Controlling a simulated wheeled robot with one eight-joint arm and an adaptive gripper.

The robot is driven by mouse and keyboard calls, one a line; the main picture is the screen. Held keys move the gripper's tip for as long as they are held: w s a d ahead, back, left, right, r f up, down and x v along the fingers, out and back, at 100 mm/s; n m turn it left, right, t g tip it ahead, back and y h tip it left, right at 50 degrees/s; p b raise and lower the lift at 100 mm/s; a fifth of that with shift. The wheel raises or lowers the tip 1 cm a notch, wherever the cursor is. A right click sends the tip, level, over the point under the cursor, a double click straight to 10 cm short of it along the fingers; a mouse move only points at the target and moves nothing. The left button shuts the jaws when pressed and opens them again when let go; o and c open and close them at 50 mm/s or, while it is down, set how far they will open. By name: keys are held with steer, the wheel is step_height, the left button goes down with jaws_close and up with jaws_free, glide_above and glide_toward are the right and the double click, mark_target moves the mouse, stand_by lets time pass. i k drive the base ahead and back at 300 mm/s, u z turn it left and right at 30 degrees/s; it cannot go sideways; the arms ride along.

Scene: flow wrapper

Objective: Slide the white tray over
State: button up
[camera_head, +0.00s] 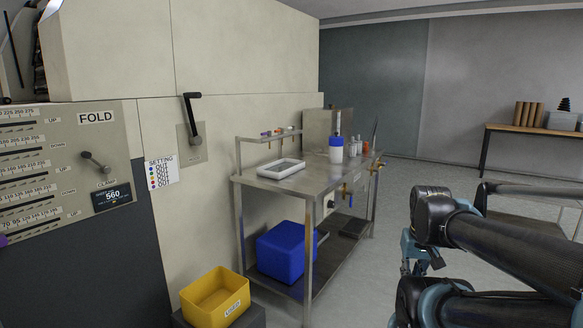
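The white tray (267,172) lies flat on the near left part of the steel table's top (300,185), close to its front edge. It is shallow, with a raised rim and a grey inside that looks empty. My gripper (413,262) is at the lower right, off to the right of the table and apart from the tray, partly behind my own dark arm links. Its fingers are too small and covered to tell whether they are open or shut.
A blue and white bottle (336,150) and several small bottles stand further back on the table. A small raised shelf (268,137) is behind the tray. A blue bin (285,252) sits on the lower shelf. A yellow bin (214,297) stands at front left.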

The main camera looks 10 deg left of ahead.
mark_target(279, 169)
steer(key=u, duration=0.05)
steer(key=i, duration=1)
steer(key=z, duration=0.05)
